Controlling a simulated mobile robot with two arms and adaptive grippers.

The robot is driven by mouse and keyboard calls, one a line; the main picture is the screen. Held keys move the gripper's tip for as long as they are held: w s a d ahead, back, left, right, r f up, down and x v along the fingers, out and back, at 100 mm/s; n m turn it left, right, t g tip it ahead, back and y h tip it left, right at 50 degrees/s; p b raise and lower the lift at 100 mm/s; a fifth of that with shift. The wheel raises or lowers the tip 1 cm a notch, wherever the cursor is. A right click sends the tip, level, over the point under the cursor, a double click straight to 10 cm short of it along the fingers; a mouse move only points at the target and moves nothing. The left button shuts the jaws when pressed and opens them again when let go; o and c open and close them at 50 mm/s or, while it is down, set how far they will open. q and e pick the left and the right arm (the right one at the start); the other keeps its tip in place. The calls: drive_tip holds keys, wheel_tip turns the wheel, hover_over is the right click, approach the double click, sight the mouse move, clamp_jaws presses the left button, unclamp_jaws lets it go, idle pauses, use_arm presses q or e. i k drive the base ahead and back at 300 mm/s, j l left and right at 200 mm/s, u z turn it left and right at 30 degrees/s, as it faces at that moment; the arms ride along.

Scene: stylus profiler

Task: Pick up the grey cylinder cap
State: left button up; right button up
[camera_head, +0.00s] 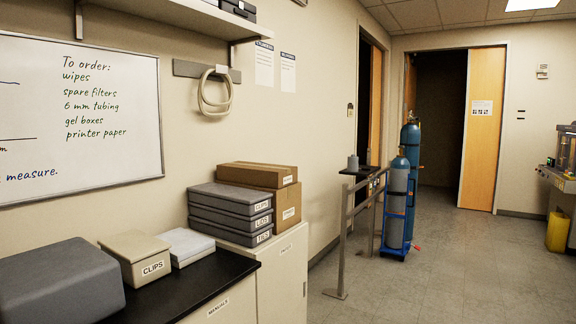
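A small grey cylinder-shaped piece (353,163), which looks like the grey cylinder cap, stands upright on a small dark shelf (362,172) on top of a grey metal rail (346,235). Just right of it, two gas cylinders stand in a blue cart: a blue one (411,142) behind and a grey-blue one with a blue top (397,190) in front. Neither of my grippers is in view.
A black counter (212,275) at the left holds a grey case (60,285) and a box marked CLIPS (136,256). A white cabinet (287,270) bears stacked grey cases (230,207) and cardboard boxes (287,202). The floor (455,265) at right is clear.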

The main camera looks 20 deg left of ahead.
sight(353, 161)
drive_tip(key=u, duration=0.2)
drive_tip(key=z, duration=0.15)
drive_tip(key=i, duration=4.55)
